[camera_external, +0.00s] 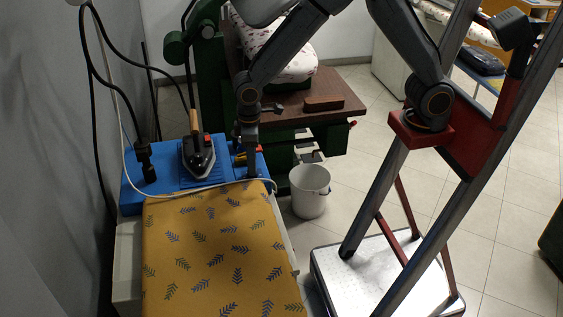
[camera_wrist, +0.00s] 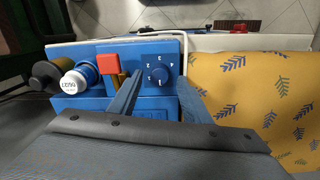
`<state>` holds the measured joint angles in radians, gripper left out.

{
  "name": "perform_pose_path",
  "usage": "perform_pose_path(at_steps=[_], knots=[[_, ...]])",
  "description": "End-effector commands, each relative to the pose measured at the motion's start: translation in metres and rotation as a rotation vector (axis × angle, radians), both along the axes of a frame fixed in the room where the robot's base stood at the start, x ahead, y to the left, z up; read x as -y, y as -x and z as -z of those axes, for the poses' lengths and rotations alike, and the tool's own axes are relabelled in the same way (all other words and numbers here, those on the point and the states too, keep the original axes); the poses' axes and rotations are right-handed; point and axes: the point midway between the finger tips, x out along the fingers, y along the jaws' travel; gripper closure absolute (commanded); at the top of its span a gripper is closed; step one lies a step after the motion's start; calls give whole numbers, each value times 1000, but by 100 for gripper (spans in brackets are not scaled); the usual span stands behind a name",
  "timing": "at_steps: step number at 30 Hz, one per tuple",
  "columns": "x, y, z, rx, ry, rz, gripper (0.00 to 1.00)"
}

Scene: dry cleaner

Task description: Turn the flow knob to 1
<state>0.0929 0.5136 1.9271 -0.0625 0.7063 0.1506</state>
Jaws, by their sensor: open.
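The flow knob (camera_wrist: 158,75) is a small dark blue round dial on the front of a blue box (camera_wrist: 172,57) in the wrist view. My gripper (camera_wrist: 157,86) is open, one finger on each side of the knob in the picture. Whether the fingers touch it cannot be told. In the external view my gripper (camera_external: 249,166) points down at the right end of the blue ironing unit (camera_external: 133,194), and the knob is hidden there.
Left of the knob are a red-topped button (camera_wrist: 108,63), a white cap (camera_wrist: 72,82) and a dark round knob (camera_wrist: 45,74). A yellow leaf-patterned board (camera_external: 215,250) lies in front of the unit. An iron (camera_external: 198,157), a white cord and a white bucket (camera_external: 310,190) are nearby.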

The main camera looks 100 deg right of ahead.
Motion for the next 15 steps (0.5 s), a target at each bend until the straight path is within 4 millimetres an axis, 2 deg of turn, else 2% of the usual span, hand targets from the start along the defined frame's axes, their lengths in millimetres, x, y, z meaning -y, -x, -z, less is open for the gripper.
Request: perform_pose_path(at_steps=[6, 15], knots=[[1, 1, 22, -1, 0, 1, 56], [1, 1, 26, 0, 0, 0, 56]])
